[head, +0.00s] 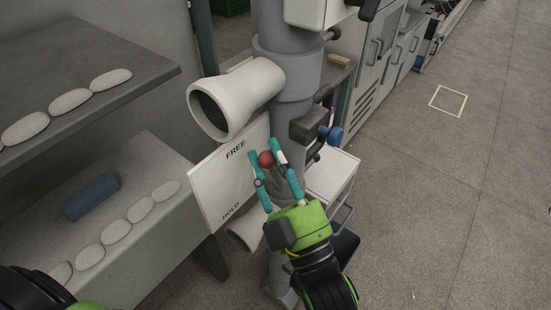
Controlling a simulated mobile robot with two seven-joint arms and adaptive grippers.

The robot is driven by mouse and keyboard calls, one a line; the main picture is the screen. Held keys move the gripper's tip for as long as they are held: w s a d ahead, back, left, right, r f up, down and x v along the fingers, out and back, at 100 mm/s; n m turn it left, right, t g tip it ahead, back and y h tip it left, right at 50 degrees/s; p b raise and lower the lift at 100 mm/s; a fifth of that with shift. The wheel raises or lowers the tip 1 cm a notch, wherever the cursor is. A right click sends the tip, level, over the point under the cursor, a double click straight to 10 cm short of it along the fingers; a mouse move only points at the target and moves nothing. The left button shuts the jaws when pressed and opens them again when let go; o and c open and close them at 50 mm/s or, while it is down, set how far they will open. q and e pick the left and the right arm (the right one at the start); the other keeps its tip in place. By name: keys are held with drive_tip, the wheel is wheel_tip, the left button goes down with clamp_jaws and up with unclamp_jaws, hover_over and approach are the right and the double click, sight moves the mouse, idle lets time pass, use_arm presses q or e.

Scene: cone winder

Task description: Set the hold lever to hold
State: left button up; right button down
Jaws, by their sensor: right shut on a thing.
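The hold lever's red ball knob (266,159) shows beside the white label plate (217,184). The plate reads FREE near its top and HOLD near its bottom. In the picture the knob is nearer the height of FREE than HOLD. My right gripper (268,162), green with teal fingers, is shut on the lever at its knob, one finger on each side. The lever's shaft is mostly hidden by the fingers. My left gripper is not in view; only part of my left arm shows at the bottom left corner.
A grey post (288,105) carries a pale cone (245,92) above the plate. A blue knob (332,135) and a dark block (312,124) sit right of the lever. Shelves with pale oval pieces (110,79) stand left.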

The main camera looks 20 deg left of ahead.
drive_tip(key=s+a+f+n+g+y+b, duration=0.1)
drive_tip(key=s+f+n+g+y+b, duration=0.2)
drive_tip(key=n+g, duration=0.5)
drive_tip(key=s+a+f+n+g+y+b, duration=0.1)
drive_tip(key=s+f+n+g+y+b, duration=0.2)
drive_tip(key=n, duration=1.5)
drive_tip(key=shift+s+a+f+g+y+b, duration=0.3)
drive_tip(key=shift+f+g+y+b, duration=0.9)
drive_tip(key=shift+f+g+b, duration=1.2)
drive_tip(key=shift+r+g+b, duration=0.3)
drive_tip(key=shift+r+g, duration=0.2)
drive_tip(key=shift+g, duration=0.2)
drive_tip(key=c, duration=1.1)
unclamp_jaws()
drive_tip(key=v, duration=1.2)
drive_tip(key=shift+w, duration=0.2)
